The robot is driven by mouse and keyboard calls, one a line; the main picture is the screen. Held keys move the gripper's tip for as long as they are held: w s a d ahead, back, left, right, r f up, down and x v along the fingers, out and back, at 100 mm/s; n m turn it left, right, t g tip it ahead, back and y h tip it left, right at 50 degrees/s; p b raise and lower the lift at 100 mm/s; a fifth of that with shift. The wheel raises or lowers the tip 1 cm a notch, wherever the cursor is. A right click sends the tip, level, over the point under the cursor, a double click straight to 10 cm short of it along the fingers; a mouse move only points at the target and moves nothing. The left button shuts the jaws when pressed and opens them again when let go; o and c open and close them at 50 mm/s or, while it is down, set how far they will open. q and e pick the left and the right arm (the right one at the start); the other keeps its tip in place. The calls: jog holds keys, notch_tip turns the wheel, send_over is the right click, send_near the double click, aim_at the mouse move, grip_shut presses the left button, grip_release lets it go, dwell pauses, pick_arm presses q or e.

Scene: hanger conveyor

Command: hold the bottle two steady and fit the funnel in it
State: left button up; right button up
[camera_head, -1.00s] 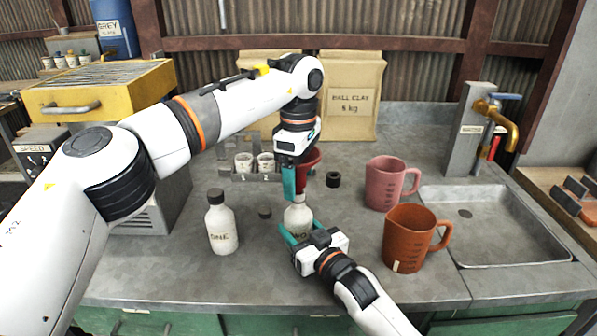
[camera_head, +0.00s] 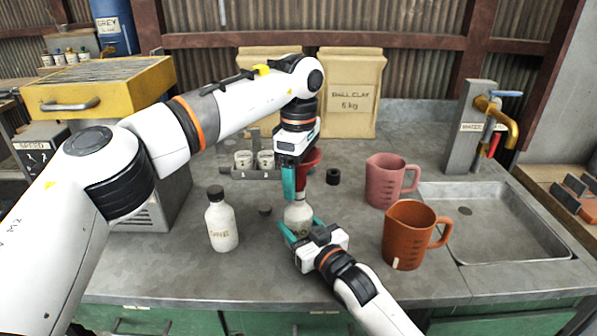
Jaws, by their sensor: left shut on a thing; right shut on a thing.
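Bottle two (camera_head: 298,215) is a white bottle standing upright on the grey worktop, its lower part partly hidden by my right gripper. My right gripper (camera_head: 298,236) is shut on the bottle from the front right. The red funnel (camera_head: 311,160) is right above the bottle, mostly hidden behind my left gripper. My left gripper (camera_head: 294,192) points down, shut on the funnel, with its fingertips close to the bottle's top. I cannot tell whether the funnel's stem is inside the bottle's mouth.
Bottle one (camera_head: 221,222), with a dark cap, stands to the left. A pink jug (camera_head: 384,183) and an orange-brown jug (camera_head: 407,237) stand right, before the sink (camera_head: 500,262). A cup rack (camera_head: 240,174) is behind.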

pick_arm(q)
jog(key=shift+f, duration=0.5)
jog(key=o, duration=0.7)
jog(key=shift+o, duration=1.2)
jog(key=shift+r, duration=0.1)
notch_tip(320, 180, up, 12)
jog(key=shift+f, duration=0.1)
pick_arm(e)
jog(key=o, duration=1.1)
jog(key=shift+c, duration=0.2)
